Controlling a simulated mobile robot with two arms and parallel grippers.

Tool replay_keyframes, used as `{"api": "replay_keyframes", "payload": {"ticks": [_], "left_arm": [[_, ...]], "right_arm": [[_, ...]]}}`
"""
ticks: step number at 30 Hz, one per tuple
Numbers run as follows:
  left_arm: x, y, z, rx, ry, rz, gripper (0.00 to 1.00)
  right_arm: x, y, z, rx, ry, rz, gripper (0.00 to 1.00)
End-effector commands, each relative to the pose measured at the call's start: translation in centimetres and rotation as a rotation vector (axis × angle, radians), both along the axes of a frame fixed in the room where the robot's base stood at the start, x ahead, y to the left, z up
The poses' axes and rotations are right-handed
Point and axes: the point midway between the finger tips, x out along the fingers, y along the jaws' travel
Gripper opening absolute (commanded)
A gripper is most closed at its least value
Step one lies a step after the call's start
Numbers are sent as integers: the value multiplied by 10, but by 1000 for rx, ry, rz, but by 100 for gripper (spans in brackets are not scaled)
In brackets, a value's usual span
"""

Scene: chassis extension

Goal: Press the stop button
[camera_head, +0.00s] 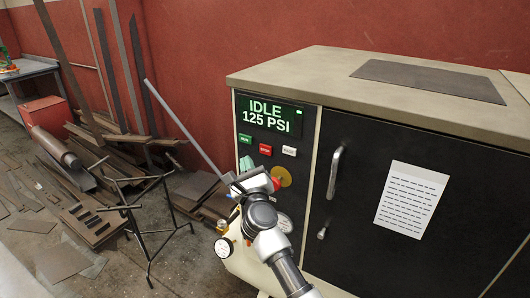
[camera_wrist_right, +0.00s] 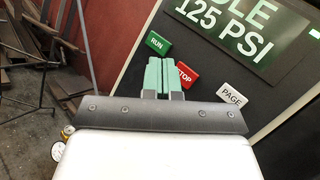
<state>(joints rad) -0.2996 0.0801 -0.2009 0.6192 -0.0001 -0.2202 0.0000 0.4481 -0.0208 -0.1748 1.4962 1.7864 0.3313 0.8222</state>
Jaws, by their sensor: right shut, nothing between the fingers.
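The red STOP button (camera_head: 265,149) is on the dark front panel of the machine, between the green RUN button (camera_head: 245,138) and the white PAGE button (camera_head: 289,151). In the wrist view STOP (camera_wrist_right: 187,77) shows just right of my fingertips, partly hidden by them, with RUN (camera_wrist_right: 158,43) to their upper left and PAGE (camera_wrist_right: 231,93) to the right. My right gripper (camera_head: 246,162) is shut and empty, its pale green fingers (camera_wrist_right: 160,72) together, below and left of STOP in the head view. Contact with the panel cannot be told. My left gripper is not in view.
The display (camera_head: 268,115) reads IDLE, 125 PSI. A yellow disc (camera_head: 282,176) with a red knob sits below the buttons, partly behind my wrist. A gauge (camera_head: 224,247) and door handle (camera_head: 334,172) are near. Metal stands (camera_head: 150,215) and scrap lie left.

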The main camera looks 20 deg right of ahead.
Motion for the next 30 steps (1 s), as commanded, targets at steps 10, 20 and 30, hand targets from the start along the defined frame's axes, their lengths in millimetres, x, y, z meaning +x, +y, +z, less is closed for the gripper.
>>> {"api": "replay_keyframes", "payload": {"ticks": [10,20,30], "left_arm": [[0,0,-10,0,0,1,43],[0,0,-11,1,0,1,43],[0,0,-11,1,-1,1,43]], "right_arm": [[26,-33,-1,-2,0,-1,0],[31,-40,0,0,0,0,0],[31,-40,0,0,0,0,0]]}}
